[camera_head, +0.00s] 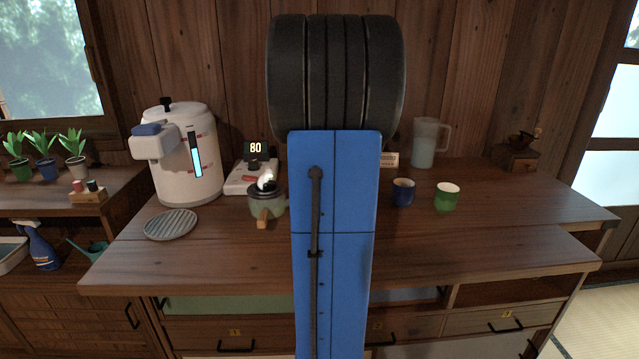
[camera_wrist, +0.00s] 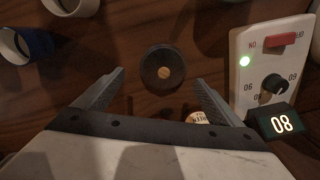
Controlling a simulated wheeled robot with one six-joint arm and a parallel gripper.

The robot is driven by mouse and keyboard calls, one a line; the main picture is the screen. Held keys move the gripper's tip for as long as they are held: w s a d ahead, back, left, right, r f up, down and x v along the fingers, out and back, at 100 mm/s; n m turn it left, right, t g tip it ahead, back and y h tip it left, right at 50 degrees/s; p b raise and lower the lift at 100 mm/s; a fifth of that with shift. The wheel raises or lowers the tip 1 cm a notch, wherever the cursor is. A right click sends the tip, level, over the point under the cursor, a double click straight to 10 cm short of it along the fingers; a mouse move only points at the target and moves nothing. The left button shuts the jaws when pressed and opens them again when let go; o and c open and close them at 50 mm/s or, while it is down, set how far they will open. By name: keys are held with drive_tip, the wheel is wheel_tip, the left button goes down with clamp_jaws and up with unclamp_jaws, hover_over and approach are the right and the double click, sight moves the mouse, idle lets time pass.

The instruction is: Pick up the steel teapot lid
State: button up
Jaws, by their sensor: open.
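In the wrist view a small dark round piece (camera_wrist: 149,72) with a tan knob-like centre lies on the wooden counter; it looks like a lid, but I cannot tell for sure that it is the steel teapot lid. My gripper (camera_wrist: 160,77) is open, with one finger on each side of this piece and a gap to both. Whether the fingers are at its height I cannot tell. In the head view my blue arm hides the gripper and this piece. A greenish pot (camera_head: 262,207) with a wooden handle stands left of my arm.
A white device (camera_wrist: 250,65) with a lit 80 display stands close right of my gripper in the wrist view. A blue mug (camera_head: 403,192) and a green cup (camera_head: 447,197) stand right of my arm. A water dispenser (camera_head: 183,160) and grey round tray (camera_head: 171,225) are left.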

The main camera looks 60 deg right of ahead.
drive_tip(key=shift+w+a+f, duration=0.1)
drive_tip(key=shift+w+f, duration=0.05)
drive_tip(key=shift+f, duration=1.2)
drive_tip(key=shift+w+f, duration=0.15)
drive_tip(key=shift+f, duration=1.15)
drive_tip(key=c, duration=1.1)
